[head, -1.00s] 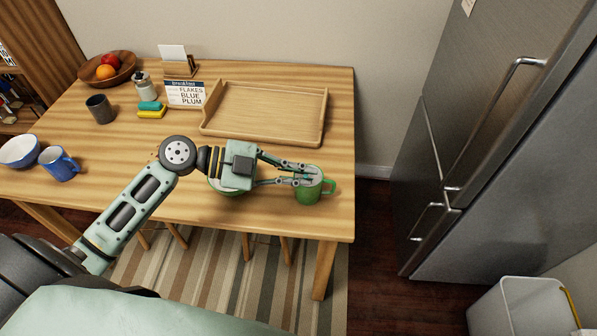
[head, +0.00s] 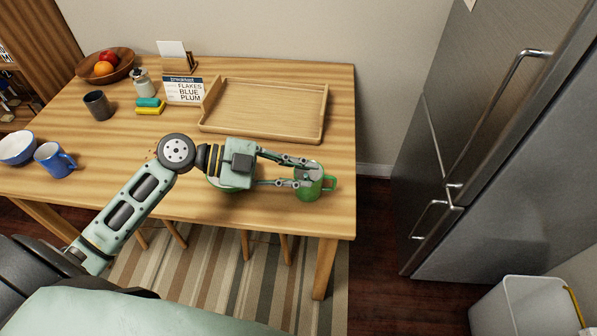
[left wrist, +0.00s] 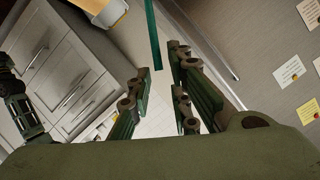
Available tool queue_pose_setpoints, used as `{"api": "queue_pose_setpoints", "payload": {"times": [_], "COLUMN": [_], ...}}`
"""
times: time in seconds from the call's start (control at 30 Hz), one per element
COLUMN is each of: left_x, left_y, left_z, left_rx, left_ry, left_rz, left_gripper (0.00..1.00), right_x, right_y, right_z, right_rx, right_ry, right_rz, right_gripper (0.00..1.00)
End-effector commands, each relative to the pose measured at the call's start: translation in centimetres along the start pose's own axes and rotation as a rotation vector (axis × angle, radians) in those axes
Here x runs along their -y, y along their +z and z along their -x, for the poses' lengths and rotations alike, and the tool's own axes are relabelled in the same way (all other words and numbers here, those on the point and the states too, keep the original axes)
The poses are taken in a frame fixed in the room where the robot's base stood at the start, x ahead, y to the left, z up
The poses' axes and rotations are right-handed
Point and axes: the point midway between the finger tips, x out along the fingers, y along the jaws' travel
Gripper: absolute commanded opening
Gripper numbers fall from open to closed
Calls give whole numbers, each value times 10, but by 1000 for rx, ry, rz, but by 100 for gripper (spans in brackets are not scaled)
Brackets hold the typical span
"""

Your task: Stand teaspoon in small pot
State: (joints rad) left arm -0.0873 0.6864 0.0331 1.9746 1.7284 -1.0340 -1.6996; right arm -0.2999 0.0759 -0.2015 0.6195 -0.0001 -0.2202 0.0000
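No teaspoon can be made out. A dark grey cup without a handle (head: 98,105) stands upright at the left of the table; I cannot tell if it is the small pot. My left gripper (head: 300,173) is over the right front of the table with its fingers apart. They overlap a green mug (head: 308,190) in the head view; I cannot tell if they touch it. The fingers of my left gripper (left wrist: 160,85) also show apart in the left wrist view, with nothing clearly held between them. My right gripper is not seen.
A green bowl (head: 235,187) is partly hidden under my left gripper. A wooden tray (head: 262,132) lies behind. A blue mug (head: 56,162), a bowl (head: 17,150), a jar (head: 143,84), sponges (head: 149,107), a breakfast sign (head: 184,91) and a fruit bowl (head: 120,72) are further left. A fridge (head: 510,150) stands right.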

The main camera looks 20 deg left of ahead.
Motion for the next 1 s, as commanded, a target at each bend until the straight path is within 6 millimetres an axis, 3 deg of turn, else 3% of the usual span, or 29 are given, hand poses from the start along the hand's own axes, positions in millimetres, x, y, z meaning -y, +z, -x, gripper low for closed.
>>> {"api": "queue_pose_setpoints", "payload": {"times": [0.37, 0.6, 0.7, 1.0], "left_x": [1, 12, 4, 5], "left_y": [-1, -16, -4, -6], "left_z": [0, 6, 30, 96], "left_rx": [0, 0, 5, 2], "left_ry": [0, -1, 0, 0], "left_rz": [0, 3, 2, 1], "left_gripper": [26, 26, 26, 26], "right_x": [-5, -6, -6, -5], "right_y": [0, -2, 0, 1], "right_z": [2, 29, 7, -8], "right_rx": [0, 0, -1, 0], "right_ry": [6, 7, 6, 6], "right_rz": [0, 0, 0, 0], "right_gripper": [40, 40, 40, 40]}}
